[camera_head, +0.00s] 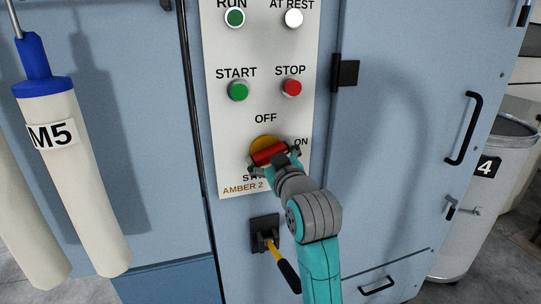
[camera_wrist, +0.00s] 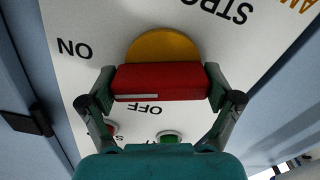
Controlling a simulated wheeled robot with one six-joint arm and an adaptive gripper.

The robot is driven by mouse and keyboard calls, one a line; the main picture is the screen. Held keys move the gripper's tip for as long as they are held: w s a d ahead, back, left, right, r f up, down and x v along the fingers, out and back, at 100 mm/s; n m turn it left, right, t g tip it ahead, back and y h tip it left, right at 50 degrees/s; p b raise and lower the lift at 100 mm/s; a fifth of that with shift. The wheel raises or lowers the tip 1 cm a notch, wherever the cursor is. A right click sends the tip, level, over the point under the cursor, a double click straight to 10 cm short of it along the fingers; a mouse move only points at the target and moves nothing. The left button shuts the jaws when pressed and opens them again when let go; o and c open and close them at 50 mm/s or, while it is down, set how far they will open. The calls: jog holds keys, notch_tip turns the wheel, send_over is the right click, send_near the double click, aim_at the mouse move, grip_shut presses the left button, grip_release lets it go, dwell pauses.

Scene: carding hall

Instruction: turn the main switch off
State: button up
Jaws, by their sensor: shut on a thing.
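The main switch is a red bar handle (camera_head: 268,153) on a round yellow plate (camera_head: 258,142) on the white control panel (camera_head: 219,120). "OFF" is printed above it and "ON" to its right. The bar lies nearly level in the head view, its right end slightly raised toward "ON". My gripper (camera_head: 273,158) is shut on the bar, one finger at each end. In the wrist view, which is upside down, the red handle (camera_wrist: 160,75) sits between the fingers of my gripper (camera_wrist: 162,87). A pale line marks the handle near its "ON" end. The lettering below the switch is partly hidden.
A green START button (camera_head: 238,90) and a red STOP button (camera_head: 291,87) sit above the switch. A yellow lever with a black grip (camera_head: 287,272) juts out below the panel. A cabinet door handle (camera_head: 465,128) is at right. Pale cylinders labelled M5 (camera_head: 75,165) hang at left.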

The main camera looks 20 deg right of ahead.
jog(key=n, duration=1.4)
jog(key=shift+a, duration=0.15)
dwell(0.5)
jog(key=o, duration=0.9)
jog(key=shift+c, duration=0.2)
jog(key=s, duration=1.2)
